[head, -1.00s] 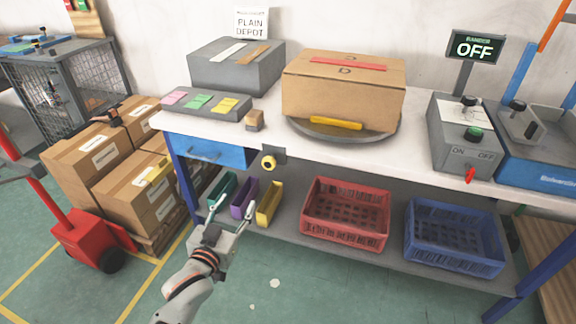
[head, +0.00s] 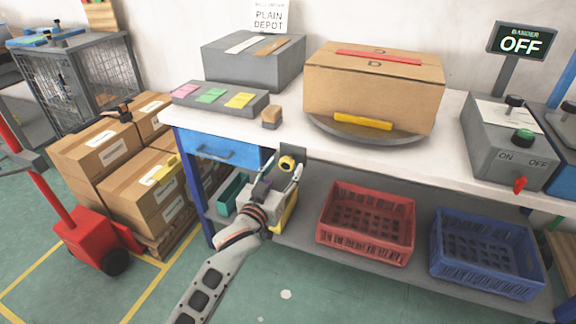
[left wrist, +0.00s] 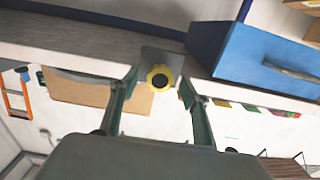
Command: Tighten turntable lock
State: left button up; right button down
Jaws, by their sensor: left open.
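The turntable lock is a yellow round knob (head: 287,162) on a grey plate (head: 296,152) under the front edge of the table. It also shows in the left wrist view (left wrist: 159,77), with a dark centre. My left gripper (head: 281,174) is open at the knob in the head view. In the left wrist view its two fingers (left wrist: 158,84) stand on either side of the knob, with gaps showing; I cannot tell whether they reach its depth. The round grey turntable (head: 325,131) on the tabletop carries a cardboard box (head: 372,95). My right gripper is not in view.
A blue drawer (head: 217,151) sits left of the knob. Below are a red crate (head: 366,220) and a blue crate (head: 485,252) on the lower shelf. A grey control box (head: 508,140) stands at the right.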

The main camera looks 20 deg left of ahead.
pick_arm(q)
jog(key=shift+w, duration=1.15)
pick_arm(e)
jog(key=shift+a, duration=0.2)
pick_arm(q)
jog(key=c, duration=1.1)
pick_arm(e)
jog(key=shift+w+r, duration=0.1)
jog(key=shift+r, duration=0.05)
